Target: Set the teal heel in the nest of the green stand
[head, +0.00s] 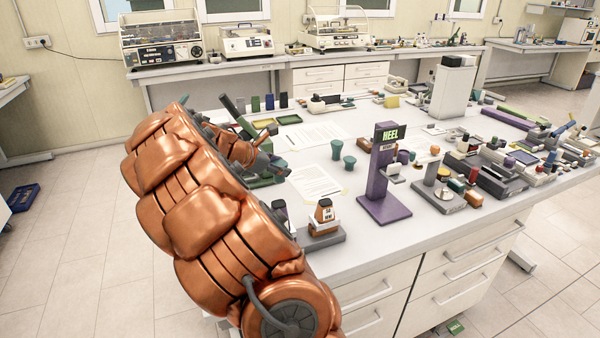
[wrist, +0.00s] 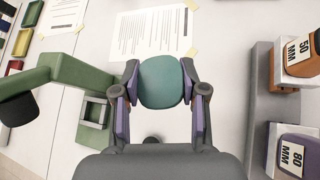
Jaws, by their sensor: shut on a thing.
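The teal heel (wrist: 160,82) is between the two purple-padded fingers of my gripper (wrist: 160,100) in the wrist view, and they are shut on it. Its rounded, flat top faces the camera; its lower part is hidden. The green stand (wrist: 80,72) is left of my gripper in the wrist view, with a square grey-edged nest (wrist: 95,112) that looks empty. The heel is apart from the nest, to its right. In the head view my copper arm covers most of the gripper, the held heel and the stand.
Two green-teal spool-shaped pieces (head: 337,149) stand on the table beyond a paper sheet (head: 313,184). A purple stand with a HEEL sign (head: 378,180) is to the right. Labelled orange (wrist: 300,52) and purple (wrist: 297,150) blocks are at the wrist view's right. Small parts crowd the table's right side.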

